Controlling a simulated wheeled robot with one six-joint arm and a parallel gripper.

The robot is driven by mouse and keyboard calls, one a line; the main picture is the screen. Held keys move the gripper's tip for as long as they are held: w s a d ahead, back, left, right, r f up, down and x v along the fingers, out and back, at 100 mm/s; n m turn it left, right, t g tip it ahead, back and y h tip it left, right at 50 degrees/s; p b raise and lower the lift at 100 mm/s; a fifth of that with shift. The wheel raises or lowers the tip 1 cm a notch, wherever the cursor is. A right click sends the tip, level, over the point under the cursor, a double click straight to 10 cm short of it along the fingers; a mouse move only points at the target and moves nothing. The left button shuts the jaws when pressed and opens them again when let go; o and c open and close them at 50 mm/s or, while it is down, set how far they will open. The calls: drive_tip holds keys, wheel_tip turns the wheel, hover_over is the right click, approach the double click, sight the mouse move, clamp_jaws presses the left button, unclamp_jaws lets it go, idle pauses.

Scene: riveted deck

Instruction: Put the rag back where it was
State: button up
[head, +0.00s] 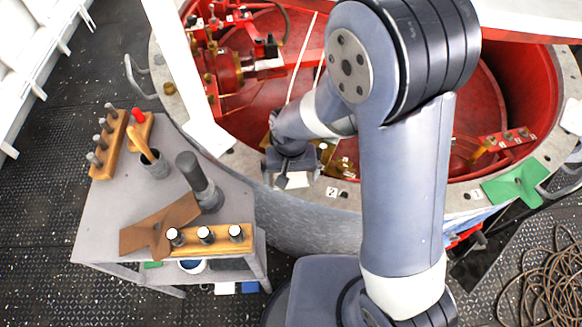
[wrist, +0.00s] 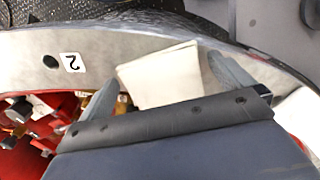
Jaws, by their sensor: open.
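My gripper (head: 289,181) is open above the drum's rim, near the label "2". In the wrist view the two fingers of my gripper (wrist: 164,66) stand apart on either side of a pale cream, flat, cloth-like piece (wrist: 160,76) on the rim; I cannot tell whether they touch it. In the head view my gripper and arm mostly hide that spot. A green cloth (head: 513,186) lies over the rim at the right. A brown cloth (head: 158,228) lies on the grey cart (head: 110,215) at the left. Which of these is the rag, the frames do not tell.
The cart also holds a dark upright cylinder (head: 198,180), a cup with an orange-handled tool (head: 155,165), and wooden racks, one with white-topped pegs (head: 205,236). The red drum interior (head: 490,100) has valves and pipes. Coiled rope (head: 545,275) lies at lower right.

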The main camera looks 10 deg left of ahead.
sight(291, 177)
wheel_tip(291, 177, up, 12)
drive_tip(key=shift+r, duration=0.15)
idle(0.3)
